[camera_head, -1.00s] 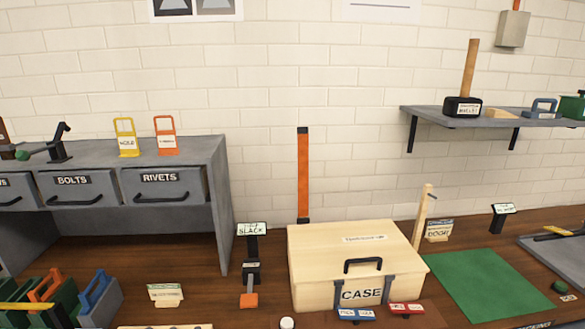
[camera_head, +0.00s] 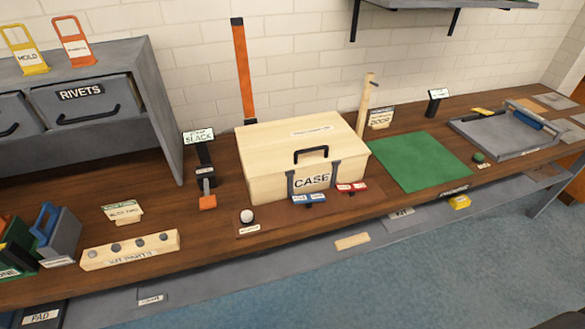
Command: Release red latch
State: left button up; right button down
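The red latch (camera_head: 351,188) is a small red piece with a white label, low at the front right of the wooden case (camera_head: 259,182). A blue latch (camera_head: 308,199) of similar shape sits to its left. The latches' exact fastening is too small to tell. Neither of my grippers shows in the head view.
A white round knob (camera_head: 247,216) is left of the latches. A wooden block with pegs (camera_head: 130,250) lies further left. A green mat (camera_head: 420,161) lies right of the case. A wooden post (camera_head: 365,105) stands behind the case's right side. The floor in front is clear.

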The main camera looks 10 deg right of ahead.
aim_at(353, 186)
jog(key=z, duration=0.95)
jog(key=k, duration=0.6)
jog(key=u, duration=1.2)
jog(key=i, duration=0.5)
jog(key=z, duration=0.1)
